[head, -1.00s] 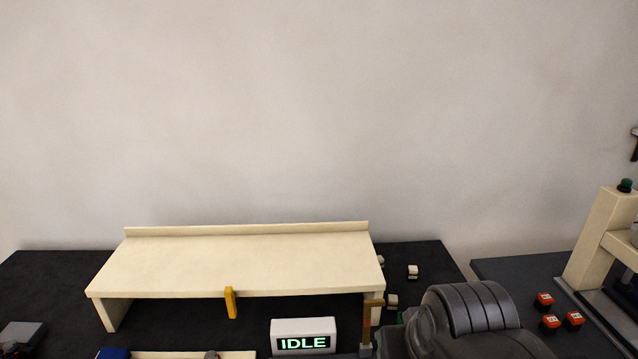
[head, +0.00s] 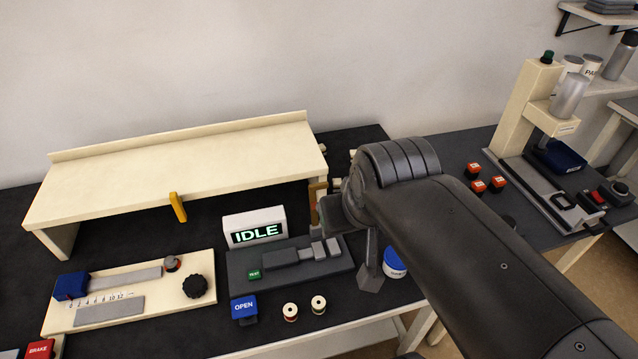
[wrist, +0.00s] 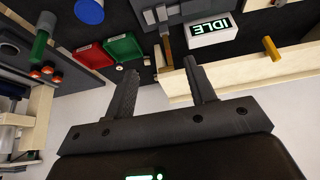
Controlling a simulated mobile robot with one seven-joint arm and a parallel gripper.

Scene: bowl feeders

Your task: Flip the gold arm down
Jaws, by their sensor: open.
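A brownish-gold upright arm (head: 317,203) stands at the right end of the cream shelf, close to my wrist in the head view. It also shows in the wrist view (wrist: 167,50), beyond the gap between my fingers. A brighter yellow tab (head: 178,207) hangs on the shelf's front edge; it also shows in the wrist view (wrist: 271,48). My gripper (wrist: 162,67) is open and empty, with its two dark fingers apart. In the head view my own arm hides much of it. I cannot tell the exact distance from the fingers to the gold arm.
The cream shelf (head: 200,160) rises behind the IDLE sign (head: 255,228). A grey fixture (head: 290,262), a blue OPEN button (head: 244,308) and a blue-lidded jar (head: 395,262) lie in front. Red (wrist: 92,56) and green (wrist: 123,47) bins are near the fingers in the wrist view.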

